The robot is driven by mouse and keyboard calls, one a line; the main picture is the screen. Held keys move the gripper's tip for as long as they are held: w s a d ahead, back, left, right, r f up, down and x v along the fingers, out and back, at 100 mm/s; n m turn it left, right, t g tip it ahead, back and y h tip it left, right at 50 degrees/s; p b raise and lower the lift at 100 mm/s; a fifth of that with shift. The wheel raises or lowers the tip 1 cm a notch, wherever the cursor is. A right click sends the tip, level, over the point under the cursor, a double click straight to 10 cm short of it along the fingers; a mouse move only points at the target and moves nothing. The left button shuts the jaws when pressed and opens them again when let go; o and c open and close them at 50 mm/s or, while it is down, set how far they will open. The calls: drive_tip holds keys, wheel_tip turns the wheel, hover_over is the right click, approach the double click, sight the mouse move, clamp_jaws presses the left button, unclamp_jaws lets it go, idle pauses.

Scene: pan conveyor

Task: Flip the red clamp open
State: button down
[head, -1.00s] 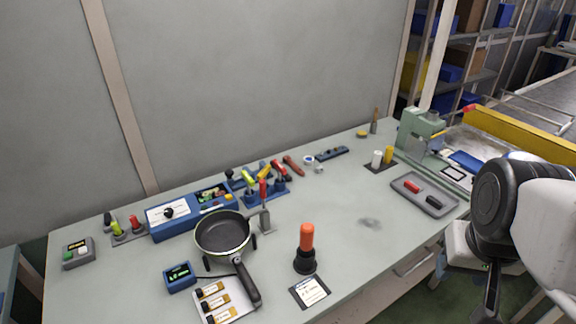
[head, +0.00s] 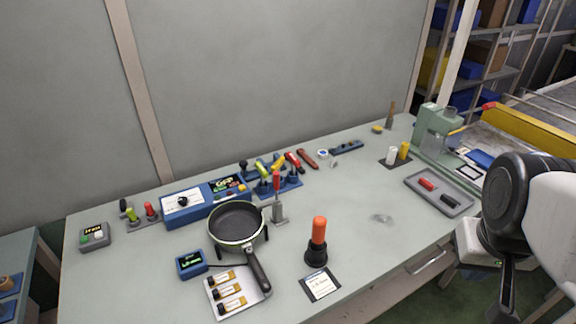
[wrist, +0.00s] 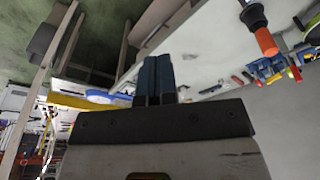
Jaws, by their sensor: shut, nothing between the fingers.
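The red clamp (head: 277,184) stands on the bench beside the pan in the head view. It has a red upright handle on a small grey metal base (head: 280,212). The black frying pan (head: 237,222) sits just left of it, its handle toward the front of the bench. My gripper shows in the wrist view (wrist: 154,78) with its two dark fingers together and nothing between them. My arm is at the right edge of the head view, far from the clamp. I cannot make out the clamp for certain in the wrist view.
An orange-handled tool (head: 318,240) stands in front of the clamp. A blue rack (head: 290,187) of coloured handles is behind it. A blue control box (head: 183,208) is behind the pan. A grey tray (head: 440,193) lies to the right. The bench between the orange-handled tool and tray is mostly clear.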

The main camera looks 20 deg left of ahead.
drive_tip(key=w+a+f+n+h, duration=0.45)
drive_tip(key=w+a+n, duration=0.45)
drive_tip(key=n, duration=0.5)
drive_tip(key=w+a+f+n+h, duration=0.3)
drive_tip(key=w+a+n+h, duration=0.35)
drive_tip(key=a+n, duration=0.65)
drive_tip(key=s+a+f+n+t, duration=0.1)
drive_tip(key=a+f+n+t, duration=0.2)
drive_tip(key=a, duration=1.1)
drive_tip(key=s+a+f+n+t+y, duration=0.1)
drive_tip(key=a+f+n+t, duration=0.3)
drive_tip(key=a+n+t, duration=0.5)
drive_tip(key=a+n, duration=0.5)
drive_tip(key=n, duration=0.2)
drive_tip(key=shift+s+a+n+t, duration=0.15)
drive_tip(key=shift+a+n+t, duration=0.05)
drive_tip(key=shift+n+t, duration=0.1)
drive_tip(key=shift+d, duration=0.1)
drive_tip(key=x, duration=1.4)
drive_tip(key=shift+f, duration=0.2)
drive_tip(key=shift+r+y, duration=0.1)
drive_tip(key=shift+y, duration=0.2)
